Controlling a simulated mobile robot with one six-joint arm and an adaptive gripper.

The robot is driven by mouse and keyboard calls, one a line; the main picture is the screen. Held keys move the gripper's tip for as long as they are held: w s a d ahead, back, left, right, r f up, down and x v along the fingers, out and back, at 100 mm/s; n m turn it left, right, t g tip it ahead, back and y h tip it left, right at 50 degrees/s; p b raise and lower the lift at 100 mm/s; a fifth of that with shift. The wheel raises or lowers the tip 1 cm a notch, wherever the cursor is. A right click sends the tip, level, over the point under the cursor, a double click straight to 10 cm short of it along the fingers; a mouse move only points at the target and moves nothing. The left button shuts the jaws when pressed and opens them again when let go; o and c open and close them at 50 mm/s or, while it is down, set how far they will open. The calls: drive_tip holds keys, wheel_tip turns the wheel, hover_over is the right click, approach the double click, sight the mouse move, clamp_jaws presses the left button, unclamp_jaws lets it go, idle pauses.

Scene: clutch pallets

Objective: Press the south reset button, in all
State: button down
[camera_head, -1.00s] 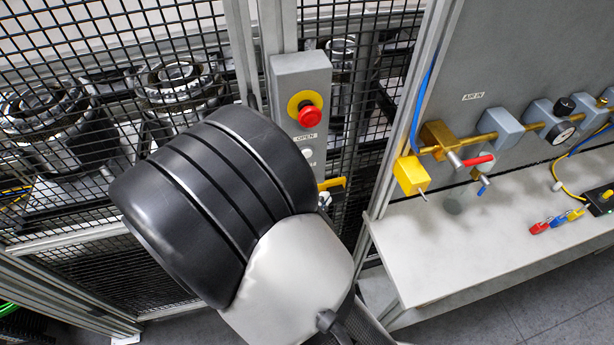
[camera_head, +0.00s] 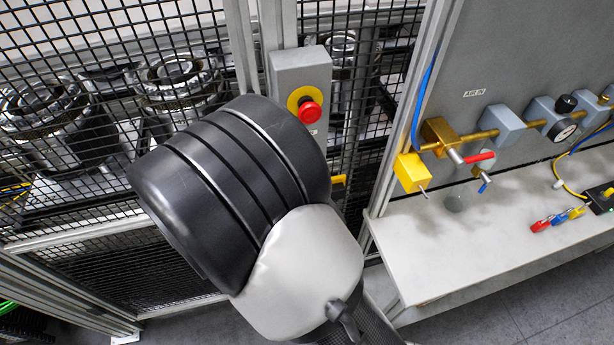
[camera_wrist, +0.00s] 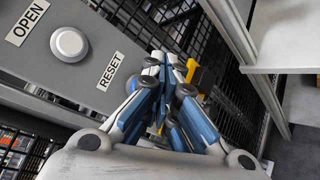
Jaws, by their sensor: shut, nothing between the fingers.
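The grey control box (camera_head: 288,70) is mounted on the fence post and carries a red emergency stop on a yellow ring (camera_head: 307,105). In the wrist view, a round pale button (camera_wrist: 69,44) sits on the box face between an OPEN label (camera_wrist: 27,22) and a RESET label (camera_wrist: 110,71). My gripper (camera_wrist: 172,62) is shut and empty, to the right of the RESET label, with the button to its left. I cannot tell the gap between fingertips and box. In the head view my arm hides the lower box and the gripper.
A mesh fence (camera_head: 110,40) with machine parts behind it stands at the left. A yellow latch (camera_wrist: 200,75) is close beside my fingers.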

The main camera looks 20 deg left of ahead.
drive_tip(key=shift+w+a, duration=0.1)
drive_tip(key=shift+w, duration=0.05)
idle(0.7)
drive_tip(key=shift+w+a+b, duration=0.1)
drive_tip(key=shift+w+b, duration=0.15)
drive_tip(key=shift+b, duration=0.1)
drive_tip(key=shift+w+a, duration=0.25)
drive_tip(key=shift+w, duration=0.15)
idle(0.7)
drive_tip(key=shift+s, duration=0.1)
drive_tip(key=shift+s+d+b, duration=0.45)
drive_tip(key=shift+s+b, duration=0.15)
drive_tip(key=shift+s, duration=0.1)
drive_tip(key=s+d, duration=0.1)
drive_tip(key=s+b, duration=0.1)
drive_tip(key=s+d, duration=0.1)
drive_tip(key=s, duration=0.1)
drive_tip(key=shift+s+d, duration=0.1)
drive_tip(key=shift+d, duration=0.2)
